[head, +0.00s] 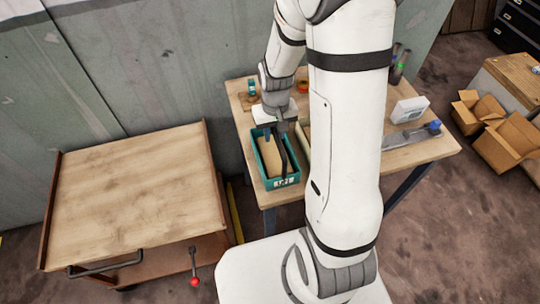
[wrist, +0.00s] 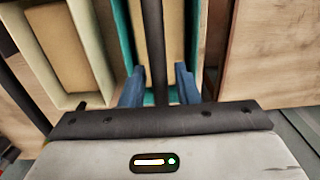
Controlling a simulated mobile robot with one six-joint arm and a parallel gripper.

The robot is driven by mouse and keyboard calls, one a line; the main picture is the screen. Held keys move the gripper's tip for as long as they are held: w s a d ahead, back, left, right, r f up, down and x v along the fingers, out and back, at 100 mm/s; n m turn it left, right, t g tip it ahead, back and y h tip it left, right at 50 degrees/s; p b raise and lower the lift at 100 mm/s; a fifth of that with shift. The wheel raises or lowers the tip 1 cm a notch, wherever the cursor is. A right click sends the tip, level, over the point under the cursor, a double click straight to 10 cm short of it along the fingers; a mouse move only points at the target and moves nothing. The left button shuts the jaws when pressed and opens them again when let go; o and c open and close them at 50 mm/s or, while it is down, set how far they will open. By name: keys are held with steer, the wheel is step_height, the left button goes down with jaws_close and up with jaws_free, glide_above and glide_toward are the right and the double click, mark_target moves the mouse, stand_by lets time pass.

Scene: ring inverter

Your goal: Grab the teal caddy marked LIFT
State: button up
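The teal caddy (head: 296,177) stands on the near left corner of the workbench, with a tan block inside and a white front label too small to read surely. Its dark handle bar (head: 281,150) runs lengthwise over the block. My gripper (head: 270,131) is over the caddy's far half. In the wrist view the blue fingers of my gripper (wrist: 159,85) are apart, one on each side of the handle bar (wrist: 153,40), with gaps on both sides. The caddy's teal walls (wrist: 122,35) show beyond them. The fingertips' depth relative to the bar is hard to tell.
A cream caddy (wrist: 93,30) stands beside the teal one, mostly hidden by my arm in the head view. The workbench (head: 240,105) also holds a white box (head: 409,110). A wooden-topped cart (head: 130,195) stands left, cardboard boxes (head: 505,140) right.

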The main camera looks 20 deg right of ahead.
jaws_close()
steer(key=shift+r, duration=0.1)
stand_by(1.0)
